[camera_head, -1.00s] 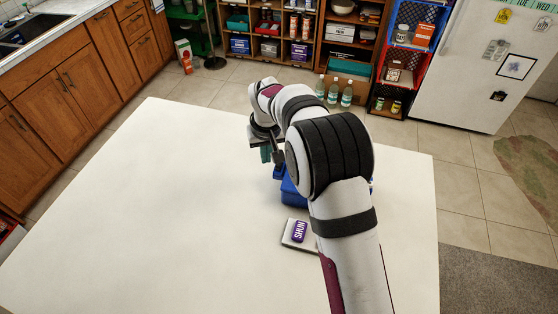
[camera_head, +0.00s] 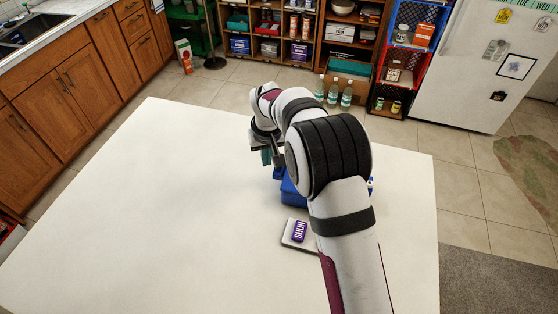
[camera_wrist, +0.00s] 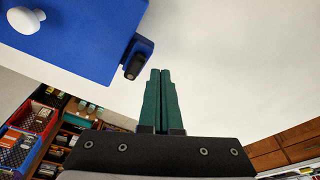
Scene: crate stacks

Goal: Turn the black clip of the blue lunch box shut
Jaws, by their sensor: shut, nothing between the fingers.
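The blue lunch box (camera_head: 292,193) stands on the white table, mostly hidden behind my arm in the head view. In the wrist view the lunch box (camera_wrist: 80,40) fills the upper left, with a white round knob (camera_wrist: 24,19) on it. The black clip (camera_wrist: 135,66) sits on a blue bracket at the box's edge. My gripper (camera_wrist: 160,72) has its green fingers together and empty. The fingertips are just right of the clip, with a small gap visible between them. In the head view my gripper (camera_head: 267,157) is at the box's far left side, its tips partly hidden.
A grey pad with a purple block labelled SHUN (camera_head: 299,231) lies on the table (camera_head: 150,220) in front of the box. The table's left side is clear. Shelves, bottles, crates and a fridge stand beyond the table.

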